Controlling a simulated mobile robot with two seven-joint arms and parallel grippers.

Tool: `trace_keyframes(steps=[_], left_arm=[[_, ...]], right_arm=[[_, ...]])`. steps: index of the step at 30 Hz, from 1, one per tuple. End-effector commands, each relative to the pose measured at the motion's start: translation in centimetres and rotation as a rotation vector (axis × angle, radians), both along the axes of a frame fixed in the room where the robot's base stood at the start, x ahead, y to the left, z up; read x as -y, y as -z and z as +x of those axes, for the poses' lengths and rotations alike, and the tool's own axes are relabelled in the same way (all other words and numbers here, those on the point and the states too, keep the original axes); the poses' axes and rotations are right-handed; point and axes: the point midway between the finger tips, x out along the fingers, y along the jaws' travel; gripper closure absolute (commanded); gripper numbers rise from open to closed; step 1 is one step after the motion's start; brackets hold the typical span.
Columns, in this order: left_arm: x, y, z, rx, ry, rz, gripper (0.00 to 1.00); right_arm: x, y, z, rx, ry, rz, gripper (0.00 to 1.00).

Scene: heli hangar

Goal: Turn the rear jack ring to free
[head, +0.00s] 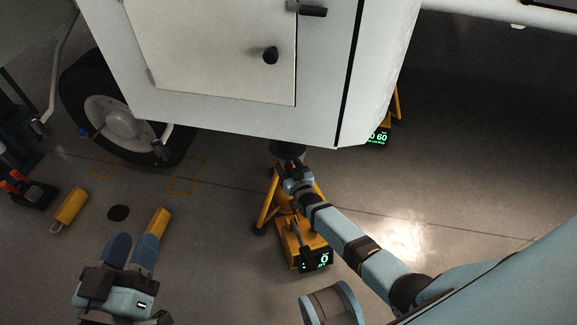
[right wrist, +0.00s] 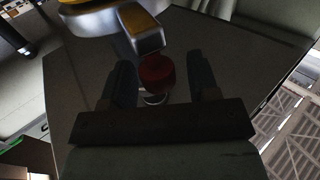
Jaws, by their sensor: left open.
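A yellow jack (head: 291,244) stands on the floor under the white fuselage (head: 222,50); its display reads 0. My right gripper (head: 290,180) is at the upper part of this jack and hides much of it, including any ring, in the head view. In the right wrist view, my right gripper's two dark fingers (right wrist: 160,82) are apart, with a red knob (right wrist: 156,70) between them. A gap shows beside the knob on the right. A yellow and grey arm (right wrist: 143,28) runs up from the knob.
A second jack (head: 377,137), reading 60, stands farther back, partly hidden by the fuselage. A wheel (head: 115,118) is at left. The floor at right is clear.

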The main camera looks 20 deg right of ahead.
Motion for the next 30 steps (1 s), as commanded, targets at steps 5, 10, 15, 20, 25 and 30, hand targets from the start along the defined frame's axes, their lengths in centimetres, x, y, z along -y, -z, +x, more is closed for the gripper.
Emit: trace_keyframes(steps=[5, 10, 15, 20, 25, 30], left_arm=[[-0.1, -0.7, 0.0, 0.008, -0.002, 0.000, 0.57], [-0.3, -3.1, -0.1, 0.074, -0.025, -0.033, 0.57], [-0.5, -4.7, -0.3, 0.123, -0.043, -0.056, 0.57], [-0.7, -4.9, -0.3, 0.128, -0.054, -0.054, 0.57], [-0.7, -4.8, -0.3, 0.129, -0.056, -0.053, 0.57], [-0.7, -4.8, -0.3, 0.129, -0.056, -0.053, 0.57]], right_arm=[[0.0, -0.2, -0.6, -0.001, 0.000, 0.000, 0.45], [0.0, -0.4, -3.3, -0.003, 0.000, 0.000, 0.45], [0.0, -0.3, -6.0, -0.002, 0.000, 0.001, 0.45], [0.0, -0.2, -7.3, -0.001, 0.000, 0.000, 0.45], [0.0, 0.0, -7.5, 0.001, 0.000, 0.000, 0.45], [0.0, 0.0, -7.5, 0.001, -0.001, -0.005, 0.59]])
